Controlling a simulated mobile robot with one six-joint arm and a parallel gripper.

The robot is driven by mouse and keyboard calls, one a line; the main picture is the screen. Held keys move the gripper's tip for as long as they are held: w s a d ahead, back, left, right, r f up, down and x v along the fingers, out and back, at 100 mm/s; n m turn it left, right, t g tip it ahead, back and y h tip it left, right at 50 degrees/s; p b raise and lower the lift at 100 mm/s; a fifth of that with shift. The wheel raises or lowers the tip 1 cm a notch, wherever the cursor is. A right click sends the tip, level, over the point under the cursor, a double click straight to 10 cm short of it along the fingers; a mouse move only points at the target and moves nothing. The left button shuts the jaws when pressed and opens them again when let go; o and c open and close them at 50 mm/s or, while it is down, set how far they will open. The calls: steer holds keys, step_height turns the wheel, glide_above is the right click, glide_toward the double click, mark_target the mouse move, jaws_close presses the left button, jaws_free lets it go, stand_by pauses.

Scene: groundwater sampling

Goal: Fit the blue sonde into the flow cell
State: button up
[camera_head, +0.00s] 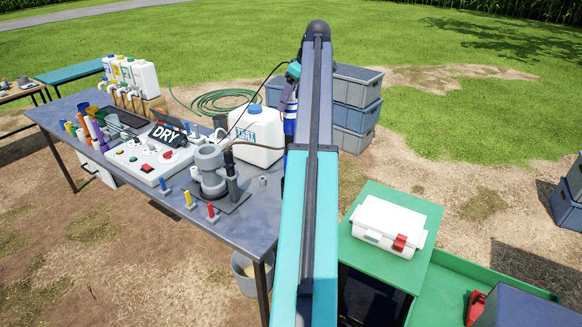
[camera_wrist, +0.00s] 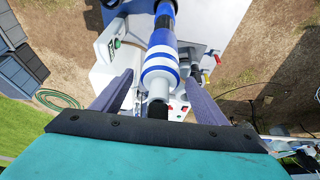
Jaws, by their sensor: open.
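The blue sonde (camera_wrist: 160,62), blue with white bands, runs between the two fingers of my gripper (camera_wrist: 158,80) in the wrist view. The fingers are open, with a gap on each side of it. Its pale narrow end and black tip point toward the gripper's palm. In the head view a blue strip of the sonde (camera_head: 290,126) shows beside my arm, which hides the rest. The flow cell appears to be the grey cylinder (camera_head: 209,168) on a dark base plate at the table's near right. I cannot tell it clearly in the wrist view.
A white jug (camera_head: 256,136) stands behind the grey cylinder, close to my arm. A white panel with a DRY sign (camera_head: 165,134), coloured pegs and bottles fill the grey table (camera_head: 167,201). Grey crates (camera_head: 357,100) stand behind. A white case (camera_head: 388,226) sits on a green top at right.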

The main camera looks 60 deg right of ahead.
jaws_close()
steer(key=shift+d+r, duration=0.1)
stand_by(0.5)
steer(key=shift+r, duration=0.1)
